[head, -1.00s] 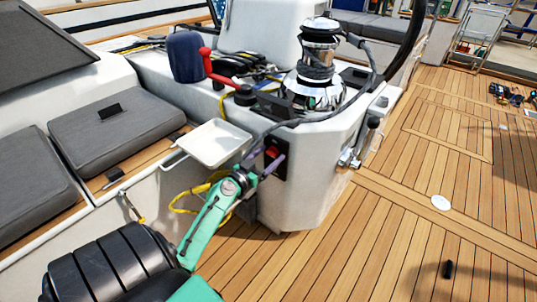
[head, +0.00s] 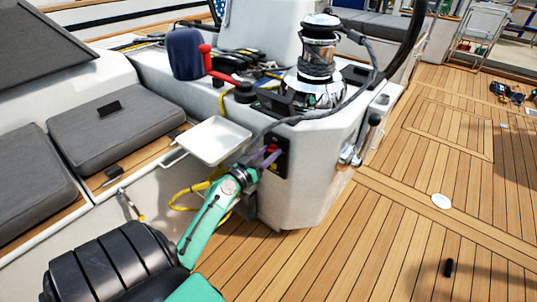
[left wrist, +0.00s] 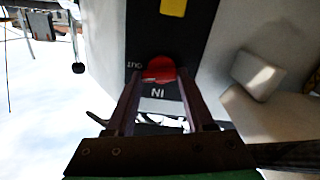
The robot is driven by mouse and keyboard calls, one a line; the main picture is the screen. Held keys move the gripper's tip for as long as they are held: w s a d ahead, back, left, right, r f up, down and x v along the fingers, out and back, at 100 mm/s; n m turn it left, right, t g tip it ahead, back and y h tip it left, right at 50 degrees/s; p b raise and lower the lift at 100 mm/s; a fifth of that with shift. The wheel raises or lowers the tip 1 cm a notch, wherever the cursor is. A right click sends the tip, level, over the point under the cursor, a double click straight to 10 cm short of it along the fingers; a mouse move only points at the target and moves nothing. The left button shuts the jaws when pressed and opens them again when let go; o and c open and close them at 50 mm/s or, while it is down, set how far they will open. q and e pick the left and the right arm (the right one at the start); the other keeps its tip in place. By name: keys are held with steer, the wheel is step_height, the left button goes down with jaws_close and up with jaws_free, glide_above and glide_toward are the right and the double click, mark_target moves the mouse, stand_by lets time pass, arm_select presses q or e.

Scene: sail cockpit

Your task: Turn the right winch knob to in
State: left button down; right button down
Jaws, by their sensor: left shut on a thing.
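The red winch knob (head: 272,149) is on a black panel (head: 281,143) on the side of the white console. In the left wrist view the red knob (left wrist: 160,68) lies between my fingertips, and the panel (left wrist: 140,35) carries the words OUT and IN. My left gripper (head: 266,157) reaches the panel from the lower left and is shut on the red knob. The fingers hide part of the knob in the head view. A yellow part (left wrist: 173,6) is at the panel's top edge in the left wrist view. My right gripper is not in view.
A chrome winch (head: 316,70) with a grey rope stands on top of the console. A white tray (head: 213,141) and a yellow rope (head: 186,198) are close to my left arm. Grey cushions (head: 115,127) lie at left. The wooden deck (head: 400,230) at right is mostly clear.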

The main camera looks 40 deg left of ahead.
arm_select(q)
steer(key=n, duration=0.3)
steer(key=shift+n, duration=0.4)
steer(key=n, duration=0.4)
steer(key=shift+a+r+n, duration=0.1)
steer(key=shift+a+n, duration=0.1)
steer(key=shift+n, duration=0.1)
steer(key=n, duration=0.3)
steer(key=shift+a+n, duration=0.1)
steer(key=shift+n, duration=1.8)
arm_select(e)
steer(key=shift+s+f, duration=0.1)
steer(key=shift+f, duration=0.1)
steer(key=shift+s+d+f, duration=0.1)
arm_select(q)
steer(key=shift+c, duration=1.4)
jaws_free()
